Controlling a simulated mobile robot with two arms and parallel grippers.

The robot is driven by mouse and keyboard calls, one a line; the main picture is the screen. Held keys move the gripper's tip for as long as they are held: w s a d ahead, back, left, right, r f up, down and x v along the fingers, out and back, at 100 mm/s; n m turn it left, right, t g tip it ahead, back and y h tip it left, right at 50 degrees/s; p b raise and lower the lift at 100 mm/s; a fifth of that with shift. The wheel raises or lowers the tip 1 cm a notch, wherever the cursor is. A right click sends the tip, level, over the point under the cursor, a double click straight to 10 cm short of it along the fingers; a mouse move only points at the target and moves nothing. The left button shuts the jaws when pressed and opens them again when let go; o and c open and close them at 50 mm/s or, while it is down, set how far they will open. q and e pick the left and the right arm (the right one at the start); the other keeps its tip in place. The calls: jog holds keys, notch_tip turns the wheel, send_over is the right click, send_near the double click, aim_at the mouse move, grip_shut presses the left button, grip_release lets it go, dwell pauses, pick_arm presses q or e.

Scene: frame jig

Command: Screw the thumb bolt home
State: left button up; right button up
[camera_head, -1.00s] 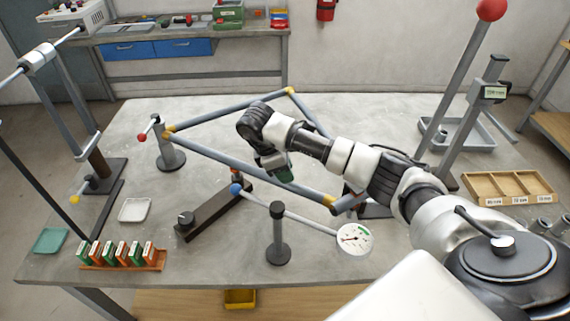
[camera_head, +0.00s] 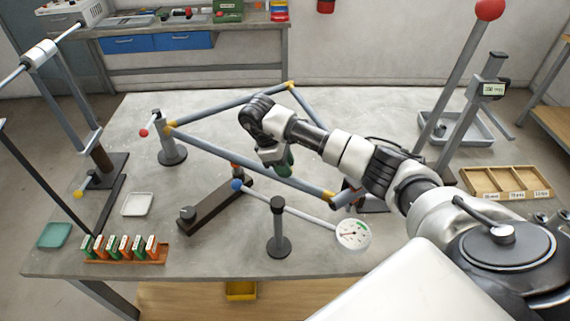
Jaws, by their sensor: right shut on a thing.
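My right gripper (camera_head: 275,160) points down over the near side of the tubular frame (camera_head: 250,170), above the middle of the table. It is shut on a dark green part (camera_head: 286,163); the fingertips are mostly hidden, and I cannot tell whether this part is the thumb bolt. A small orange piece (camera_head: 236,172) stands just left of the hand, by the dark bar (camera_head: 205,212). The frame has grey-blue tubes with yellow corners. It rests at the left on a post (camera_head: 170,148) with a red-knobbed lever (camera_head: 144,132). My left gripper is out of view.
A dial gauge (camera_head: 352,234) on a rod with a blue ball (camera_head: 237,185) crosses a black stand (camera_head: 279,235) in front of the hand. A rack of small boxes (camera_head: 124,248) and a white tray (camera_head: 136,204) lie front left. A partitioned wooden tray (camera_head: 506,182) lies right.

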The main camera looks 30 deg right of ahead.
jog(key=o, duration=0.6)
jog(key=shift+w+r, duration=0.15)
jog(key=shift+r, duration=0.1)
jog(key=o, duration=0.3)
jog(key=shift+f, duration=0.15)
jog(key=shift+o, duration=0.2)
jog(key=p+v, duration=0.1)
jog(key=v, duration=0.9)
jog(key=shift+r+p, duration=0.3)
jog(key=shift+r, duration=0.1)
